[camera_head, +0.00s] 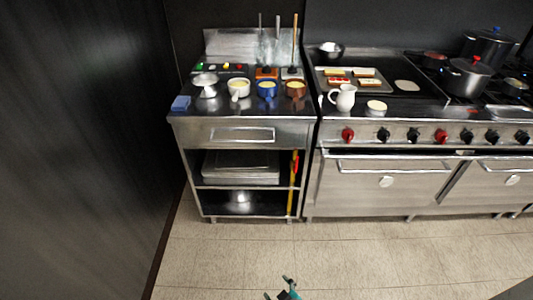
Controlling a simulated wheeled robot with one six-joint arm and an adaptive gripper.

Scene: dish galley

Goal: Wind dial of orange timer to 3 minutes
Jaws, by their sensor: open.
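A small orange box (266,73), which looks like the orange timer, stands at the back of the steel counter on the left, behind the cups. Its dial is too small to read from here. A paler box (292,73) with a dark front stands just right of it. My gripper (278,288) is at the bottom edge of the picture, over the floor. It is open and empty, and far from the counter.
Several cups line the steel counter (244,132), including a blue cup (267,90) in front of the orange box. A blue sponge (181,103) lies at the front left. A stove (395,140) adjoins on the right. The tiled floor (245,258) is clear; a dark wall (80,150) bounds the left.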

